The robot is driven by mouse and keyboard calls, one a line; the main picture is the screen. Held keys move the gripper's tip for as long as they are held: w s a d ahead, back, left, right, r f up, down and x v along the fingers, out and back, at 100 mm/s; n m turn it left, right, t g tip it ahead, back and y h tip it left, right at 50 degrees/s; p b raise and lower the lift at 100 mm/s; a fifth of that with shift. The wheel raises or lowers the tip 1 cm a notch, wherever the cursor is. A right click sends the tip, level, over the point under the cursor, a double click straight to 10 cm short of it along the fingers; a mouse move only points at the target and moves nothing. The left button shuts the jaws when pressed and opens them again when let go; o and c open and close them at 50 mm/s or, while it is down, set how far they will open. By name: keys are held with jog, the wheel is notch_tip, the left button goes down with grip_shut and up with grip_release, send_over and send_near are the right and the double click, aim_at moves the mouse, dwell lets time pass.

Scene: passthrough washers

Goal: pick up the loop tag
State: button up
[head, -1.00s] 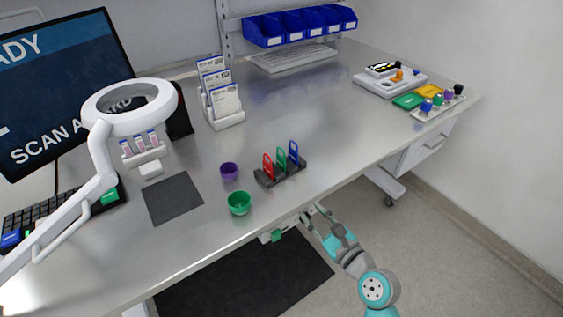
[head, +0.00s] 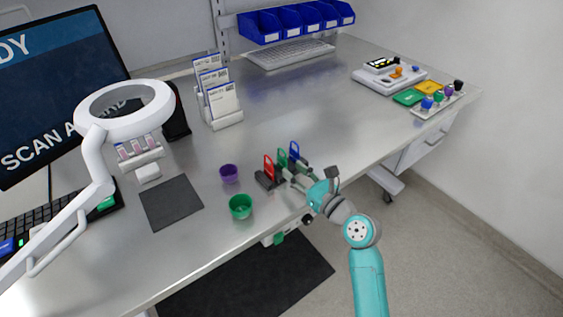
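Three loop tags stand upright in a dark rack (head: 265,181) on the bench: a red one (head: 268,166), a green one (head: 281,158) and a blue one (head: 294,150). My gripper (head: 294,174) is at the rack's right front side, close to the green and blue tags. Its two fingers look apart, with no tag seen held between them. The gripper hides the right part of the rack and the lower parts of the green and blue tags. I cannot tell whether a finger touches anything.
A purple cup (head: 229,174) and a green cup (head: 240,206) stand left of the rack. A dark mat (head: 171,202) lies further left, near a white ring lamp (head: 95,150). A card holder (head: 227,120) stands behind.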

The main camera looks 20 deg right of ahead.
aim_at(283, 158)
jog(key=shift+x, duration=3.05)
jog(key=shift+d+r, duration=0.1)
jog(key=shift+d, duration=0.05)
grip_shut()
